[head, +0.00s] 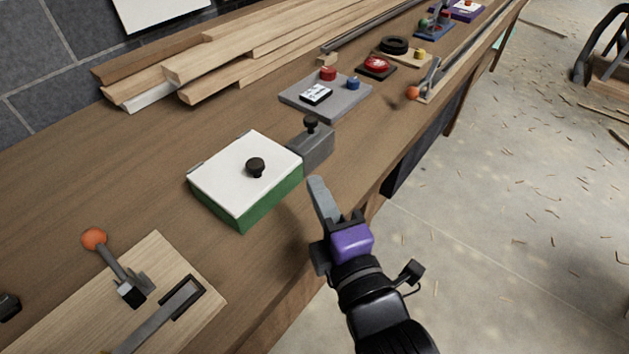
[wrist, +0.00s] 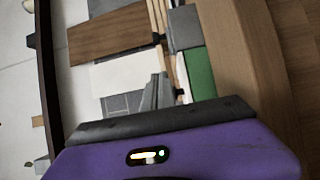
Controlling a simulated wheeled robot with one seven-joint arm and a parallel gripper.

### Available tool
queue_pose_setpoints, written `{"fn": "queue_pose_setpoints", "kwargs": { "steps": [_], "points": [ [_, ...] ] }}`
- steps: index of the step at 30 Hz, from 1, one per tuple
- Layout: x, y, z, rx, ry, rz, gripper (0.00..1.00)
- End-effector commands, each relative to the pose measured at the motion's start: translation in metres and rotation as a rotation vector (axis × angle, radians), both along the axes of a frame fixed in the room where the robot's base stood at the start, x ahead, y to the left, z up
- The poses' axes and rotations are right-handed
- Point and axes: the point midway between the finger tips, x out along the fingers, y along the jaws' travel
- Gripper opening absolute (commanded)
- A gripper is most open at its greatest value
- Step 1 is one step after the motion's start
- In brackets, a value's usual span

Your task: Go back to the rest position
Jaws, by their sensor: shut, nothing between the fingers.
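My gripper (head: 318,190) is in the middle of the head view, above the front edge of the workbench. Its grey fingers are together and hold nothing. Its purple body is below them, and the arm reaches in from the bottom. The fingertips point toward the bench, just right of a green box with a white lid and black knob (head: 232,160). I cannot tell whether they touch anything. In the wrist view, the purple gripper body fills the bottom and the fingers (wrist: 158,92) stick up from it. Part of the green box (wrist: 201,73) shows there.
A grey block with a black knob (head: 313,147) sits behind the box. A grey plate with buttons (head: 345,101) lies farther back. A lever with an orange ball (head: 94,238) stands on a wooden board at lower left. Planks (head: 235,60) lie along the wall. The floor (head: 480,230) at right is open, with wood shavings.

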Motion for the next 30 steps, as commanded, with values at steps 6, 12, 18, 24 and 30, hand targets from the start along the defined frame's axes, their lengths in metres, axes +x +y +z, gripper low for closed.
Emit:
{"fn": "queue_pose_setpoints", "kwargs": {
  "steps": [6,12,18,24,30],
  "points": [
    [0.000,0.000,0.000,0.000,0.000,0.000,0.00],
    [0.000,0.000,0.000,0.000,-0.001,0.000,0.00],
    [0.000,0.000,0.003,0.059,0.010,0.001,0.00],
    [-0.006,0.000,0.030,0.349,0.005,0.032,0.00],
    [-0.036,-0.025,0.021,0.688,0.075,0.052,0.00]
  ]
}}
